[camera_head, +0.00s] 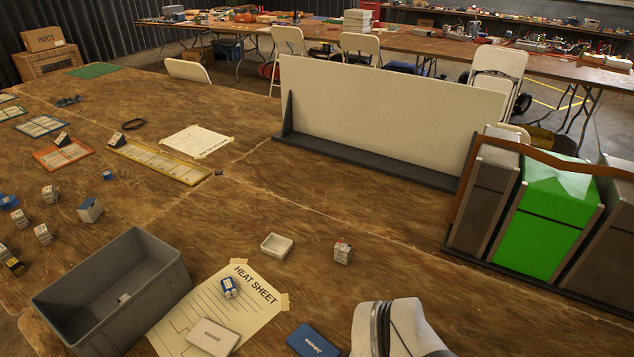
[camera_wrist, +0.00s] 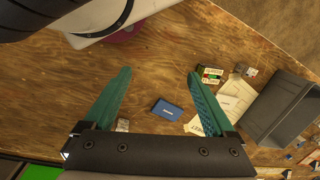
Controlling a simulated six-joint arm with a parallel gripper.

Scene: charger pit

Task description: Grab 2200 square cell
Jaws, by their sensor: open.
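Several small square cells stand on the wooden table, and I cannot read 2200 on any of them. In the head view one white cell with a reddish mark (camera_head: 342,252) stands alone right of a white tray. A blue and white cell (camera_head: 228,288) stands on the heat sheet. More white cells (camera_head: 43,234) stand at the left. In the wrist view my gripper (camera_wrist: 158,75) has two teal fingers spread wide with nothing between them, above the table. A small pale block (camera_wrist: 122,125) shows partly near the left finger's base. My gripper is outside the head view.
A grey bin (camera_head: 115,290) stands at the front left beside the heat sheet (camera_head: 250,310). A blue flat box (camera_head: 313,341) and a white flat box (camera_head: 212,337) lie near the front. A white upright panel (camera_head: 390,110) and a green case (camera_head: 548,220) stand behind and right.

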